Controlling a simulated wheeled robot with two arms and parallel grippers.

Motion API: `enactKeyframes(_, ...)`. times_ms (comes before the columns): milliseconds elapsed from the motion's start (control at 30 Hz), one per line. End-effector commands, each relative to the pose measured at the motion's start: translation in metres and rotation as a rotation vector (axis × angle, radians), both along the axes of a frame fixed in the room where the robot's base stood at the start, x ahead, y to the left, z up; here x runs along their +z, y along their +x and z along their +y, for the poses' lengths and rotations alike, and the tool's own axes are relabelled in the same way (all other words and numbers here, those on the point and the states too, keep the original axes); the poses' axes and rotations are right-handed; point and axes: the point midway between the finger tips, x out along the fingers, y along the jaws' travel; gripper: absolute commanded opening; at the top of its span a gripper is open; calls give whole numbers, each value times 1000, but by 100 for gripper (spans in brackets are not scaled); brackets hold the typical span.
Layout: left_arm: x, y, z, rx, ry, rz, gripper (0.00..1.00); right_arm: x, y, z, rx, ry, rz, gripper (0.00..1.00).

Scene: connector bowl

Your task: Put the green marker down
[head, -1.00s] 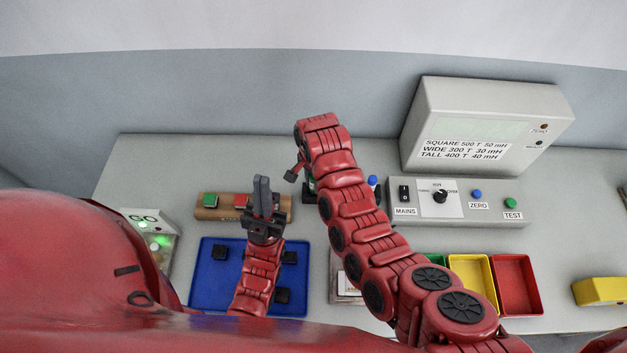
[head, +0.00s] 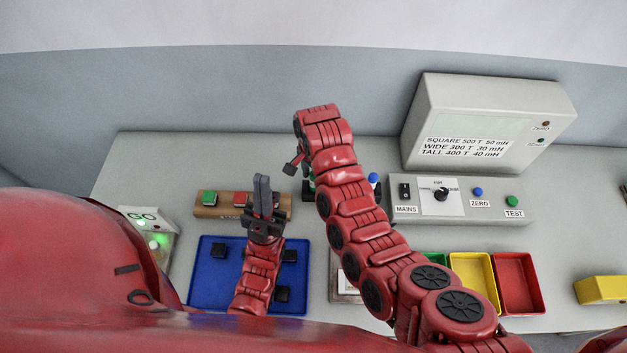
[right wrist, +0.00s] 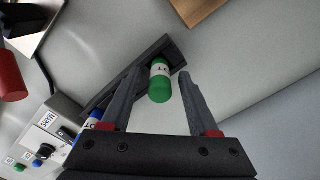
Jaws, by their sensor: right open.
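The green marker (right wrist: 160,84), green with a white lettered label, shows in the right wrist view at the dark rack (right wrist: 176,56). It appears to stand in the rack; its lower end is hidden. My right gripper (right wrist: 160,85) is open, with a finger on each side of the marker and a gap visible on both sides. In the head view my right arm hides most of the rack and marker. A blue marker (right wrist: 93,120) is at the rack's other end, also in the head view (head: 373,180). My left gripper (head: 262,190) points up over the blue tray's back edge; its finger gap is unclear.
The blue tray (head: 213,270) holds black pieces. A wooden block with colored buttons (head: 207,212) is behind it. The control panel (head: 460,212) and grey meter box (head: 485,120) stand right of the rack. Yellow (head: 470,270) and red (head: 515,280) bins are at the front right.

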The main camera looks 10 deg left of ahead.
Motion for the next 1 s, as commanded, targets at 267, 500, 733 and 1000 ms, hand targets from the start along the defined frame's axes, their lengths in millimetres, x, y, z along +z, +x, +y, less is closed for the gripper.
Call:
enactKeyframes(267, 22, 0, 0, 0, 0, 0, 0, 67, 0, -1, -2, 5, 2, 61)
enactKeyframes(500, 31, 0, 0, 0, 0, 0, 0, 94, 0, 0, -1, 2, 1, 61)
enactKeyframes(733, 33, 0, 0, 0, 0, 0, 0, 102, 0, 0, -1, 2, -2, 61)
enactKeyframes(1000, 33, 0, 0, 0, 0, 0, 0, 97, 6, 1, 2, 19, -21, 61)
